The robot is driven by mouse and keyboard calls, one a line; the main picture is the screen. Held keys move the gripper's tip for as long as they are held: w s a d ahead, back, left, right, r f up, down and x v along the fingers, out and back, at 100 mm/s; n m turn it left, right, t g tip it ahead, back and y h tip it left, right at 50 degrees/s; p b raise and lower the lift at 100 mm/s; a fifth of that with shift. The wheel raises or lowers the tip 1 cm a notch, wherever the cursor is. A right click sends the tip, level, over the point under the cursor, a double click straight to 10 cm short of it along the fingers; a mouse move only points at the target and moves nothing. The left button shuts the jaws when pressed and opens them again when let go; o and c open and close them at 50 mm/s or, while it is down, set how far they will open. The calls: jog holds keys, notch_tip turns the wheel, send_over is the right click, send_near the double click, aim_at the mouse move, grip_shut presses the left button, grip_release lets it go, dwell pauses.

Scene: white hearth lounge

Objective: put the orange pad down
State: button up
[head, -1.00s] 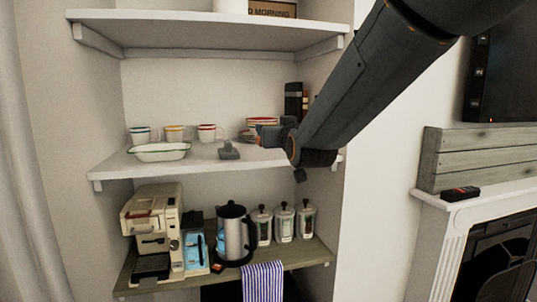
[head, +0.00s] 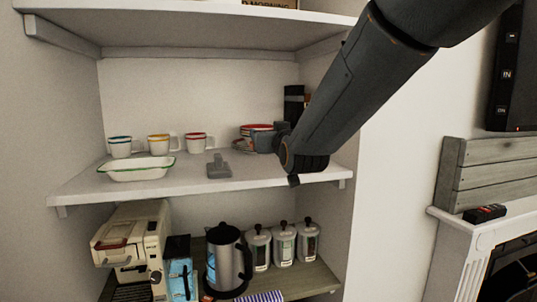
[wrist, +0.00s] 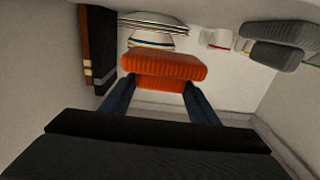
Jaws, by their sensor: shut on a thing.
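The orange pad (wrist: 163,66) is held between the two dark fingers of my gripper (wrist: 160,98) in the wrist view. My gripper (head: 281,138) is over the right part of the middle white shelf (head: 240,178) in the head view, beside the red-rimmed stacked dishes (head: 256,129). The stacked dishes also show beyond the pad in the wrist view (wrist: 153,27). In the head view my wrist and the dishes mostly hide the pad. I cannot tell whether the pad touches the shelf.
A grey object (head: 218,167) and a green-rimmed white dish (head: 137,169) stand left of my gripper. Several mugs (head: 159,144) stand behind. A dark upright object (head: 293,103) is near the right wall. Bare shelf lies around the grey object. A kettle (head: 228,262) stands below.

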jog(key=shift+f+p, duration=0.75)
jog(key=shift+f, duration=2.1)
jog(key=shift+f, duration=0.1)
jog(key=shift+f, duration=0.1)
jog(key=o, duration=0.9)
jog(key=shift+o, duration=0.2)
jog(key=shift+r, duration=0.2)
jog(key=b+v, duration=0.4)
jog(key=v, duration=0.8)
